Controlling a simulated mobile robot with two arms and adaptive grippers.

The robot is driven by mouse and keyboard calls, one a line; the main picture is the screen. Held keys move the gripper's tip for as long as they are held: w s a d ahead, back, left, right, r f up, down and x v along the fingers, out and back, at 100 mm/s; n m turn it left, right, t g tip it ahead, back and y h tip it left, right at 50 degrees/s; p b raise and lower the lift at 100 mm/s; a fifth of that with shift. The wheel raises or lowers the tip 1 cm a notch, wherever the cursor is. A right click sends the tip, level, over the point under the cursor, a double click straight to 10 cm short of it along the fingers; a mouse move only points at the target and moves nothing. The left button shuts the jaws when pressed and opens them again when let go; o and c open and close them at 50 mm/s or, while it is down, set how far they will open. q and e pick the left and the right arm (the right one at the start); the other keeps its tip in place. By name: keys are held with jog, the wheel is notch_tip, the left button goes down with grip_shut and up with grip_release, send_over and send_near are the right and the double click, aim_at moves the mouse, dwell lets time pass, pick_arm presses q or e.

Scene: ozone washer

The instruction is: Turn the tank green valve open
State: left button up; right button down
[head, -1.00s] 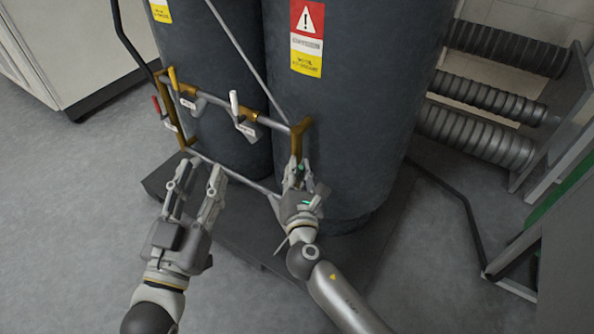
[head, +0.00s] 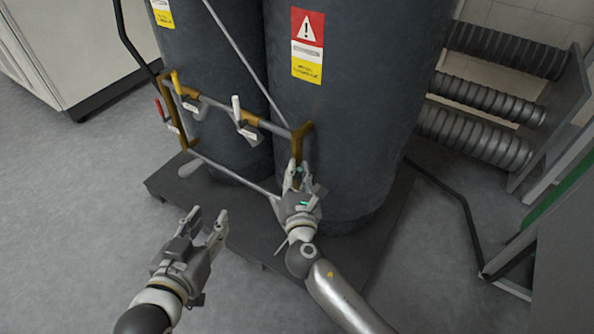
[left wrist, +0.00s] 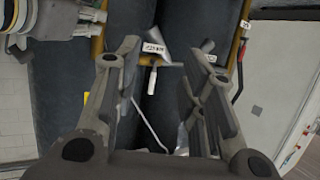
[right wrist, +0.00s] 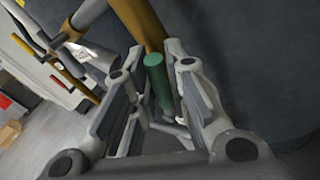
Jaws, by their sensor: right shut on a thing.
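The green valve handle (right wrist: 157,80) shows between the fingers of my right gripper (right wrist: 154,56) in the right wrist view, below a brass pipe. My right gripper (head: 297,176) is shut on it, at the front of the right dark tank (head: 345,120); the fingers hide much of the handle in the head view. My left gripper (head: 207,216) is open and empty, low in front of the tank base and apart from the pipes. In the left wrist view its fingers (left wrist: 162,55) are spread, with pipes and valves beyond.
The pipe frame (head: 222,108) carries white-handled valves (head: 238,110), a red-handled valve (head: 159,108) and a yellow handle (head: 176,82). A dark base plate (head: 225,210) lies under the tanks. The floor at left is clear.

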jog(key=shift+w+a+r+n+p, duration=0.15)
jog(key=shift+n+p, duration=0.15)
jog(key=shift+p, duration=0.7)
pick_arm(q)
jog(key=s+a+f+g+y, duration=0.1)
jog(key=s+a+f+g, duration=0.2)
jog(key=s+f+g, duration=0.3)
jog(key=shift+s+a+f+y, duration=0.15)
jog(key=shift+s+f+y, duration=0.25)
jog(key=shift+s+f, duration=0.65)
jog(key=shift+w, duration=0.1)
pick_arm(e)
jog(key=c, duration=1.4)
grip_release()
jog(key=s, duration=1.2)
jog(key=shift+r, duration=0.35)
